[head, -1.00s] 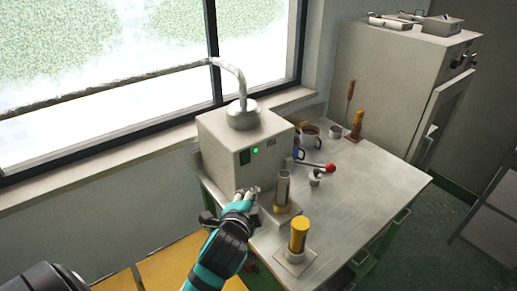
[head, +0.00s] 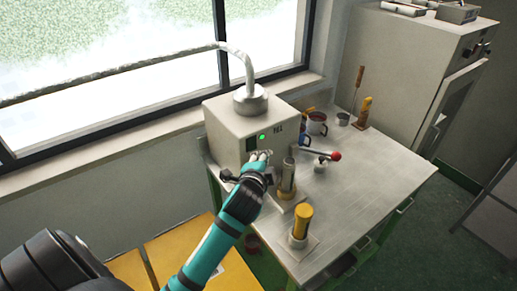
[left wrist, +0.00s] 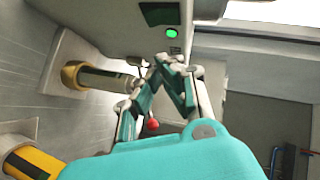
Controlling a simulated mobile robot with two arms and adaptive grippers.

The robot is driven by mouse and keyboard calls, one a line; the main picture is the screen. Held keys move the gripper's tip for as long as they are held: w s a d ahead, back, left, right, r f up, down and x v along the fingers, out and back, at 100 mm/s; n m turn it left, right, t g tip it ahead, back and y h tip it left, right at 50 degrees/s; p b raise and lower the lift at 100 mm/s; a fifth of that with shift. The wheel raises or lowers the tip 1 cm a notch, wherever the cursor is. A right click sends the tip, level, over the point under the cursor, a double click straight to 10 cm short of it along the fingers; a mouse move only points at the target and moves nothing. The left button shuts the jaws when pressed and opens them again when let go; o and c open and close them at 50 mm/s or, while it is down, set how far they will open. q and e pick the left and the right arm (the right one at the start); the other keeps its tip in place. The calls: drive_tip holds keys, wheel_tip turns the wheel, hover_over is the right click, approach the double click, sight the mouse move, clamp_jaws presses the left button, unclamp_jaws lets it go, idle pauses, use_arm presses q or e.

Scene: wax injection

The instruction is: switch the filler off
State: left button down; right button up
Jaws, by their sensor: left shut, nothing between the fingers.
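The filler (head: 225,128) is a pale box on the table, with a pipe rising from its top. Its front carries a lit green lamp (head: 262,137) beside a dark panel (head: 250,144). The lamp (left wrist: 172,33) and dark panel (left wrist: 160,13) also show in the left wrist view. My left gripper (head: 259,157) is shut and empty, just below the lamp at the filler's front. Its fingertips (left wrist: 163,62) are close together near a small dark mark below the lamp. I cannot tell whether they touch the front. My right gripper is in neither view.
A lever with a red knob (head: 336,156) and a metal cylinder (head: 288,174) stand right of my gripper. A yellow cylinder (head: 302,222) stands on a plate at the table's near side. Mugs (head: 317,123) are behind. The table's right part (head: 375,180) is clear.

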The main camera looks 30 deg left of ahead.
sight(252, 144)
use_arm(q)
drive_tip(key=shift+m+t+y, duration=0.3)
drive_tip(key=shift+t, duration=0.1)
drive_tip(key=w+a+f+b, duration=0.1)
drive_tip(key=w+a+f, duration=0.2)
drive_tip(key=w+a, duration=0.1)
drive_tip(key=shift+a+f+b, duration=0.35)
drive_tip(key=shift+a+b, duration=0.05)
drive_tip(key=shift+r, duration=0.4)
drive_tip(key=shift+w, duration=0.1)
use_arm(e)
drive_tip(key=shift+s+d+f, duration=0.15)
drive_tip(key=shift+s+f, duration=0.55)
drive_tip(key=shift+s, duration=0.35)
